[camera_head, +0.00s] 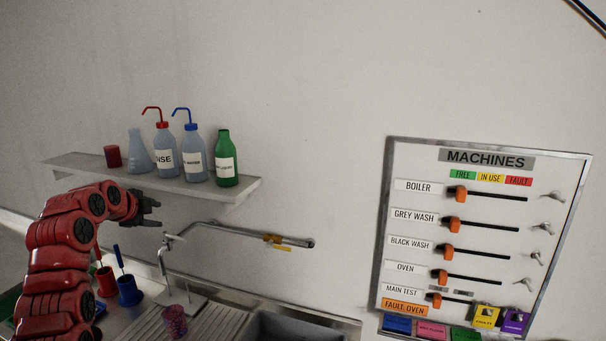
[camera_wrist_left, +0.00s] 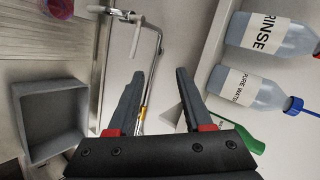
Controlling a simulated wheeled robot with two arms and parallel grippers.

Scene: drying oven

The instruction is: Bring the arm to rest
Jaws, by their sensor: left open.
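My left arm is red and comes in from the left in the head view. My left gripper (camera_head: 150,207) is black, open and empty, just below and in front of the wall shelf (camera_head: 235,192). In the left wrist view the two fingers of the left gripper (camera_wrist_left: 163,98) stand apart with nothing between them. Behind them are the tap and its long spout. My right gripper is in neither view.
The shelf holds a red cup (camera_head: 113,157), a flask (camera_head: 139,152), two wash bottles (camera_head: 165,150) and a green bottle (camera_head: 227,160). Below are the tap (camera_head: 235,232), a grey sink (camera_wrist_left: 50,118) and a blue pot (camera_head: 129,291). A machines board (camera_head: 480,230) hangs right.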

